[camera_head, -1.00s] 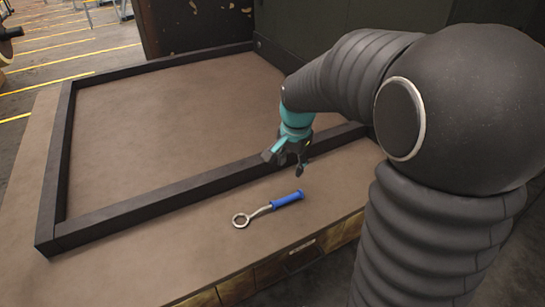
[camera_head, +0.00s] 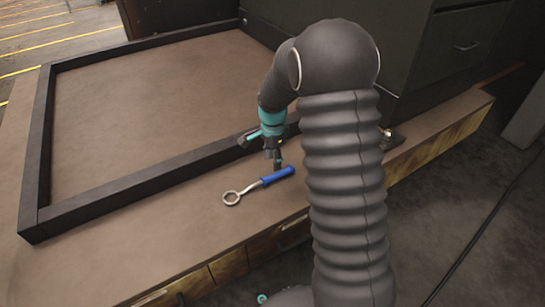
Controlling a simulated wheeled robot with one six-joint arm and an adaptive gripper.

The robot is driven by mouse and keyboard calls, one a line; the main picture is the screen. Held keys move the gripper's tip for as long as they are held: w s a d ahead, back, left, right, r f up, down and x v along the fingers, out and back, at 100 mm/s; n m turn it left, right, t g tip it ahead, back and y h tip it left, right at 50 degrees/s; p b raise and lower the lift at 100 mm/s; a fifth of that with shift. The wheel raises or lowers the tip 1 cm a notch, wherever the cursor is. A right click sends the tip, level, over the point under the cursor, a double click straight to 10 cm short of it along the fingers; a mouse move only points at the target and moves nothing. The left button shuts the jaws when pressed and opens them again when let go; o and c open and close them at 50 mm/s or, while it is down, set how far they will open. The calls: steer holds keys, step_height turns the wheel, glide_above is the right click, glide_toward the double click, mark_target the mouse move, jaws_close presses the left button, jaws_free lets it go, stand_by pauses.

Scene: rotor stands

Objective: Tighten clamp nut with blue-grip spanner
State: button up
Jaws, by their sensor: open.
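The blue-grip spanner (camera_head: 277,177) lies on the front strip of the bench top. Its metal ring end (camera_head: 232,198) points to the left and its blue handle to the right. My gripper (camera_head: 264,154) is open and empty, fingers pointing down, just above and behind the blue handle. The fingers look apart from the handle, though the exact gap is hard to tell. I cannot make out a clamp nut in this view.
A dark raised frame (camera_head: 130,188) borders the bench top (camera_head: 150,100) behind the spanner. A small dark fitting (camera_head: 390,138), partly hidden by my arm, sits on the bench to the right. A dark cabinet (camera_head: 455,50) stands at the back right. The bench left of the spanner is clear.

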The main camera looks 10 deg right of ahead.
mark_target(273, 175)
step_height(273, 175, down, 8)
steer(key=b, duration=0.4)
steer(key=shift+r, duration=0.15)
jaws_close()
